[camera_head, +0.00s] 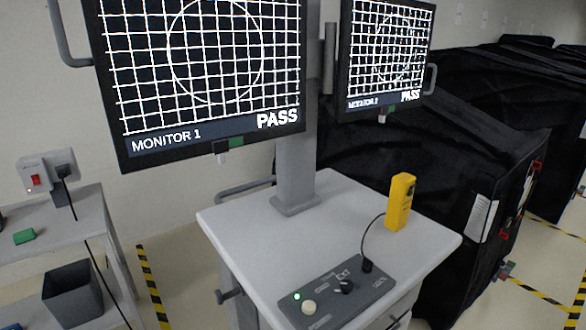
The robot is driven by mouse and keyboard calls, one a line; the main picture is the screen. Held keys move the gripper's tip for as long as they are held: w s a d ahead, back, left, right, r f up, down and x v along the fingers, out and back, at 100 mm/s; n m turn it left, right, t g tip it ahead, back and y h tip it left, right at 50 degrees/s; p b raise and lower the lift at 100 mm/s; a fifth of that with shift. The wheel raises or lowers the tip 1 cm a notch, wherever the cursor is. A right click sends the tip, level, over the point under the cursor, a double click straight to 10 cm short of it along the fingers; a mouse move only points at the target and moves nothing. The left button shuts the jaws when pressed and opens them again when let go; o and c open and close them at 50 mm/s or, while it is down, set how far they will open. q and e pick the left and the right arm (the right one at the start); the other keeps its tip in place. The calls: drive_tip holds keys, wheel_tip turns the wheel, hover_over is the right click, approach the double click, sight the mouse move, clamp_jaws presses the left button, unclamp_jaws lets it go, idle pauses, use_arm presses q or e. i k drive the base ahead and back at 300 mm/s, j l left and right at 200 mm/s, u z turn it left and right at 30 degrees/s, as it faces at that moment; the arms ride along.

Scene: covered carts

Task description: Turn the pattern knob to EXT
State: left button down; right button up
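The pattern knob (346,286) is small and black and sits on a dark grey control box (324,312) at the front of the cart top. A label that seems to read EXT is printed just behind the knob. Other labels around it are too small to read. I cannot tell which label the knob points to. A cream round button (309,307) and a lit green lamp (297,295) are left of the knob. Neither of my grippers shows in the head view.
The grey cart top (240,232) carries a monitor post (296,160), a yellow handheld device (399,202) and its cable. Monitor 1 (205,70) and monitor 2 (385,50) show grids and PASS. Black-covered carts (400,150) stand right; a side table (60,225) and bin (72,290) left.

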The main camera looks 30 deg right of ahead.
sight(346, 284)
drive_tip(key=z, duration=1.2)
